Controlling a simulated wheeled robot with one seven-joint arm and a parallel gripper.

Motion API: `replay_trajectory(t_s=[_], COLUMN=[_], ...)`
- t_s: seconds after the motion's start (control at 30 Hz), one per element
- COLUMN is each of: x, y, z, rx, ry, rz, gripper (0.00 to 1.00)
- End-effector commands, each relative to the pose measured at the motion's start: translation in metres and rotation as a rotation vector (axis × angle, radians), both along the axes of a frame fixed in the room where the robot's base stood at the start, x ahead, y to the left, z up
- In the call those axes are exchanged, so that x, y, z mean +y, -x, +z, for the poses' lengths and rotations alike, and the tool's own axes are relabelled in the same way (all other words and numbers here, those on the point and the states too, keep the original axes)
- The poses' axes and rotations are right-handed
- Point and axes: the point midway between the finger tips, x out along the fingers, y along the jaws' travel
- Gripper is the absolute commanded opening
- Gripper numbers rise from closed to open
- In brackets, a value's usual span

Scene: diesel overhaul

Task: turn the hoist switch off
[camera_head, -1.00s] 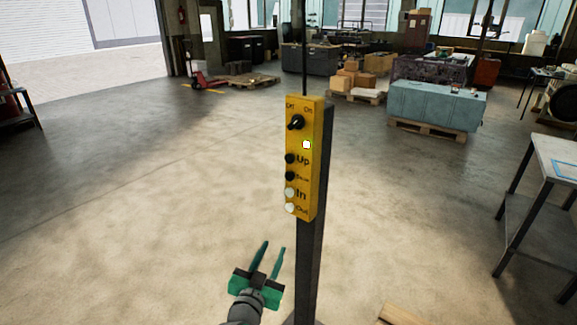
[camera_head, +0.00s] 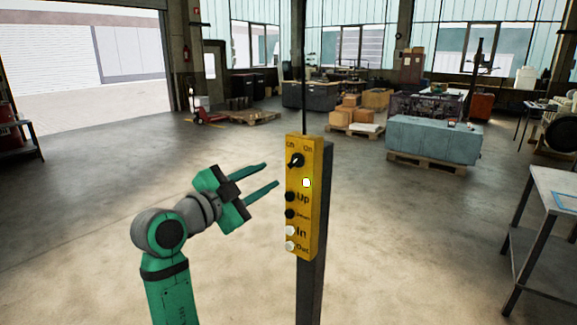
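The yellow hoist control box (camera_head: 314,215) is mounted on a dark upright post in the middle of the view. Its black rotary switch (camera_head: 296,160) sits near the top, below the "Off" and "On" labels. I cannot tell for sure which label the knob points to. A small whitish indicator (camera_head: 306,182) is below the switch. My gripper (camera_head: 271,175) is left of the box, near switch height, its two green fingers apart and empty, pointing right towards the box. The fingertips appear apart from the switch; the exact depth gap is unclear.
Dark and pale buttons (camera_head: 290,230) run down the box under the switch. A grey metal table (camera_head: 550,190) stands at the right. A blue-grey block on a pallet (camera_head: 420,160) is behind. The floor left of the post is clear.

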Motion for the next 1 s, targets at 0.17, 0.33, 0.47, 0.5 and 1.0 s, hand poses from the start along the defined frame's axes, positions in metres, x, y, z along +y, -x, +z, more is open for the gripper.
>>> replay_trajectory(t_s=[0.17,0.33,0.47,0.5,1.0], x=[-0.015,-0.034,-0.046,-0.049,-0.062], y=[-0.018,-0.043,-0.061,-0.065,-0.084], z=[0.0,0.0,0.0,0.0,0.0], rx=[0.002,0.001,0.001,0.0,-0.001], ry=[0.0,0.001,0.002,0.001,0.002], rz=[-0.003,-0.003,-0.003,-0.002,0.0], gripper=[0.31,0.31,0.31,0.31,0.31])
